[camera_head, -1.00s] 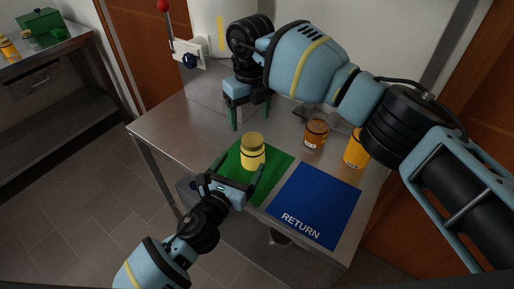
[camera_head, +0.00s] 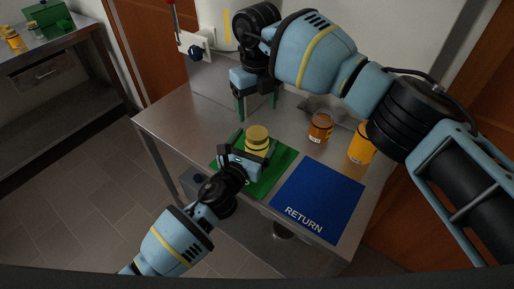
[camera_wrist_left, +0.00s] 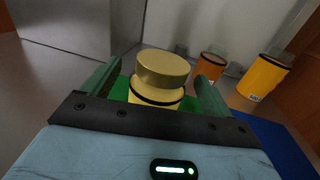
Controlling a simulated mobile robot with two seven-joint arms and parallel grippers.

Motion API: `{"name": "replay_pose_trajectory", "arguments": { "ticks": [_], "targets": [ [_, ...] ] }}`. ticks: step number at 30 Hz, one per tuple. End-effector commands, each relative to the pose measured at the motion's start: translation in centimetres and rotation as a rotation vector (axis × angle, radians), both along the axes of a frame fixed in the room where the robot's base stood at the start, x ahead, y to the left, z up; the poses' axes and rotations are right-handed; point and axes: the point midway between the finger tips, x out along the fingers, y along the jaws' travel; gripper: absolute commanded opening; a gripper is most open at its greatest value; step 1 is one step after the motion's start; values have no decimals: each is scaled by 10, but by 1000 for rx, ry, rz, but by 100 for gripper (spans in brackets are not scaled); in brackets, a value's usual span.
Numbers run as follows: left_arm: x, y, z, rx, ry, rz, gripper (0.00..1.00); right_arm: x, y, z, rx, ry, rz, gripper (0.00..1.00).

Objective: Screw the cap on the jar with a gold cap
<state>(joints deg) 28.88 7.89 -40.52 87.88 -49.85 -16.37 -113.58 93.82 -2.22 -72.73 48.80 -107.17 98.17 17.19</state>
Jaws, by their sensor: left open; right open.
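The yellow jar (camera_head: 257,148) with a gold cap (camera_head: 257,132) stands upright on the green mat (camera_head: 283,163). In the left wrist view the gold cap (camera_wrist_left: 163,68) sits on top of the yellow jar (camera_wrist_left: 155,95), with a dark band below it. I cannot tell how tightly it is seated. My left gripper (camera_head: 250,146) is open, its fingers on either side of the jar; contact is not clear. Its body hides the jar's lower part. My right gripper (camera_head: 257,112) is open and empty, fingers pointing down over the table behind the jar.
An amber jar (camera_head: 320,127) and an orange jar (camera_head: 360,145) stand at the right of the metal table (camera_head: 175,122). The blue RETURN mat (camera_head: 318,200) is bare. A panel with a red-knobbed lever (camera_head: 195,46) stands behind. The table's left part is clear.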

Motion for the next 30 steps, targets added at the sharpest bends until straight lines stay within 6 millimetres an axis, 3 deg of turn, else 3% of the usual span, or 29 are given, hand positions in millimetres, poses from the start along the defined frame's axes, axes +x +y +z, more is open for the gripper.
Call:
{"name": "replay_pose_trajectory", "arguments": {
  "ticks": [6, 16, 30],
  "targets": [
    [12, -6, 0, 0, 0, 0, 86, 0, 0, 0, 0, 0, 0, 72],
    [13, -6, 0, 0, 0, -1, 85, 0, 0, 0, 0, 0, 0, 72],
    [13, -6, 0, -1, 0, -1, 23, 0, 0, 0, 0, 0, 0, 72]
  ]
}}
